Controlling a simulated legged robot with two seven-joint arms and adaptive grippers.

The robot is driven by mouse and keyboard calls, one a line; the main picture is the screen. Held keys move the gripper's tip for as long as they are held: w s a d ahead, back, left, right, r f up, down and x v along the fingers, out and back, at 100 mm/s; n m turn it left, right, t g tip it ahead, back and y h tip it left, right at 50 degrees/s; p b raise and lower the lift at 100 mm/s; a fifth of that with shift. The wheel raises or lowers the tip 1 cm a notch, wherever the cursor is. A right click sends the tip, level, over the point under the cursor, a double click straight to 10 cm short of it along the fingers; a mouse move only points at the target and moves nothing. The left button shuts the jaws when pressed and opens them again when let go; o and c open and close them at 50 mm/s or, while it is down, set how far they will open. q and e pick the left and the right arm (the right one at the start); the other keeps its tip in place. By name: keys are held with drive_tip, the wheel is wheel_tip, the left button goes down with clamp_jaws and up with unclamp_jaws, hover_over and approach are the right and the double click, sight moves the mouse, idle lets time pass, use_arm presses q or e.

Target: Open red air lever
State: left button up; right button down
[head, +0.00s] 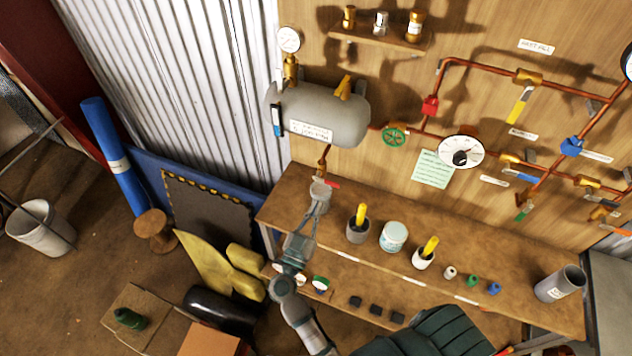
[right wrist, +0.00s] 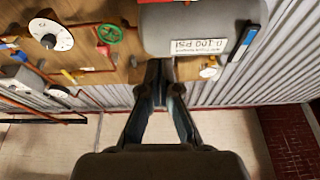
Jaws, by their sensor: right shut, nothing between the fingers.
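A small red lever end (head: 333,184) shows just right of my right gripper (head: 320,195) in the head view, below the grey air tank (head: 345,115). A copper pipe (head: 324,158) drops from the tank toward the gripper. The rest of the lever and any valve body are hidden behind the fingers; I cannot tell whether they touch it. My right gripper is shut and empty. In the right wrist view its fingertips (right wrist: 160,72) point at the underside of the tank (right wrist: 195,28), and I cannot make out the lever there. My left gripper is not in view.
The wooden bench (head: 470,280) holds several pots, including a grey cup with a yellow handle (head: 358,225). A green handwheel (head: 395,136), a red block (head: 430,106) and a dial (head: 461,151) sit along the pipes. A pressure gauge (head: 289,40) stands above the tank.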

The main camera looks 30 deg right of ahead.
drive_tip(key=shift+a, duration=0.1)
drive_tip(key=p+x, duration=0.2)
drive_tip(key=x, duration=0.9)
drive_tip(key=f, duration=0.4)
drive_tip(key=shift+s+a+f+b, duration=0.1)
drive_tip(key=shift+s+a+b, duration=0.2)
drive_tip(key=shift+a+b, duration=0.1)
